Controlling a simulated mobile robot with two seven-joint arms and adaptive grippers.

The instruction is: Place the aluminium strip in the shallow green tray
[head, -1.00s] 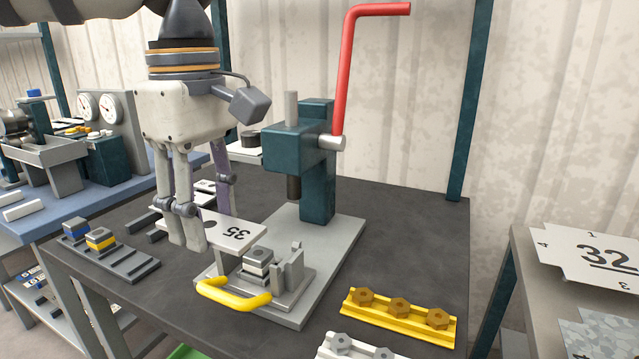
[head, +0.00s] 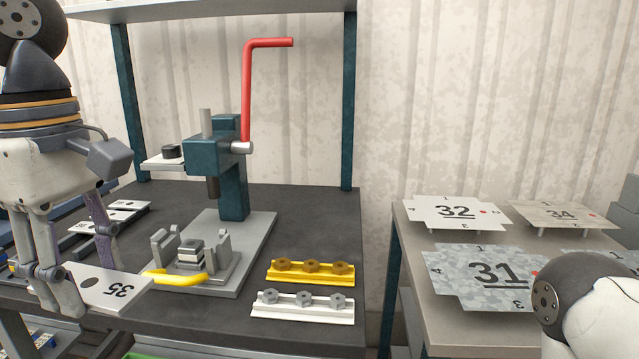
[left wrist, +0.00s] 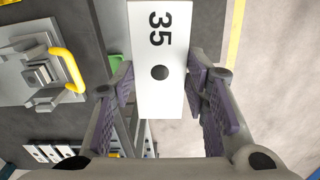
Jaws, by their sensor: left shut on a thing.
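The aluminium strip (head: 118,291) is a flat pale plate with a hole and the number 35. My left gripper (head: 62,300) is shut on it at the left of the head view, holding it in front of the bench. A sliver of green, perhaps the shallow green tray (head: 140,356), shows at the bottom edge of the head view. A small green patch (left wrist: 115,62) also shows beside the left finger in the wrist view. My right gripper is out of view.
A press with a red lever (head: 247,90) and a yellow handle (head: 175,278) stands on the dark bench (head: 310,220). A yellow rail (head: 312,273) and a white rail (head: 303,308) hold nuts. Numbered plates, including 31 (head: 480,275), lie on the right table.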

